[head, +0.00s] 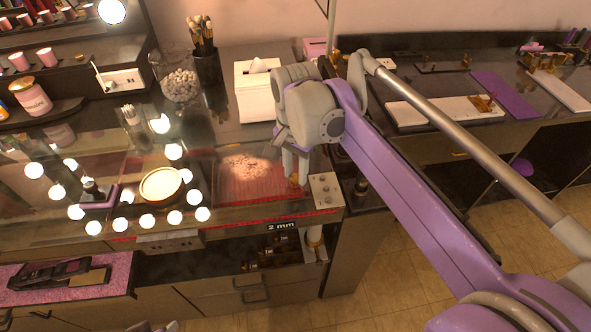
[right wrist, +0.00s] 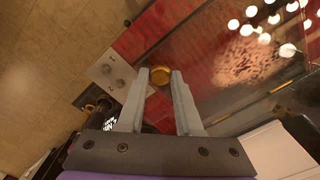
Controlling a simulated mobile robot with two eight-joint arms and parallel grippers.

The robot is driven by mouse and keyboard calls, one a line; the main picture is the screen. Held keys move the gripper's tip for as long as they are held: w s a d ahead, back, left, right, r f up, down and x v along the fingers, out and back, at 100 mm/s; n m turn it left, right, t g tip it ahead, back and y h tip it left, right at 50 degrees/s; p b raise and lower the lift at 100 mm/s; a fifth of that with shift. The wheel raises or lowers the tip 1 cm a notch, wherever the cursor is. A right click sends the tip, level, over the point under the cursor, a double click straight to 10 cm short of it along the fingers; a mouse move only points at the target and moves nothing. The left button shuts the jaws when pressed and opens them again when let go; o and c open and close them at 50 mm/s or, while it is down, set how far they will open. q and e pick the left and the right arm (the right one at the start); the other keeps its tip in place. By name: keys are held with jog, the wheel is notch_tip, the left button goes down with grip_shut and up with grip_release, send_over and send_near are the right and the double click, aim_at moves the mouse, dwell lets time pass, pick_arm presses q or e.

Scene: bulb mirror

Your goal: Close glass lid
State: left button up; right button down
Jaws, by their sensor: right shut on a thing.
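The glass lid (head: 232,200) spans the counter top at the left, over a red-lined compartment, and bulb reflections show in it. It looks nearly level; I cannot tell whether it fully touches the frame. A small gold knob (head: 294,181) sits near its right front corner. My right gripper (head: 297,172) reaches down to the knob with its fingers shut on it. In the right wrist view the knob (right wrist: 160,75) shows between the fingertips, over the red lining. A grey part at the bottom edge of the head view may be my left gripper (head: 153,326), mostly cut off.
A grey panel with knobs (head: 324,191) lies just right of the lid, and a "2 mm" label (head: 282,226) shows at the front edge. A tissue box (head: 255,92), a brush cup (head: 207,65) and a glass bowl (head: 179,80) stand behind.

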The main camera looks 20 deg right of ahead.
jog(key=shift+s+a+f+t, duration=0.1)
jog(key=shift+s+f+t, duration=0.15)
jog(key=shift+f+t, duration=0.4)
jog(key=c, duration=0.6)
grip_release()
jog(key=shift+f, duration=0.1)
notch_tip(320, 180, up, 11)
jog(key=shift+s+p, duration=0.4)
jog(key=shift+a+f, duration=0.1)
jog(key=s+a+f+n+t+p, duration=0.1)
jog(key=s+f+n+t+p, duration=0.1)
jog(key=s+f+n, duration=0.4)
jog(key=s+a+f+n+t+p, duration=0.1)
jog(key=s+f+n, duration=0.5)
jog(key=f, duration=0.6)
jog(key=shift+s+a+t+p, duration=0.2)
jog(key=shift+s+t+p, duration=0.35)
jog(key=shift+s+p, duration=0.1)
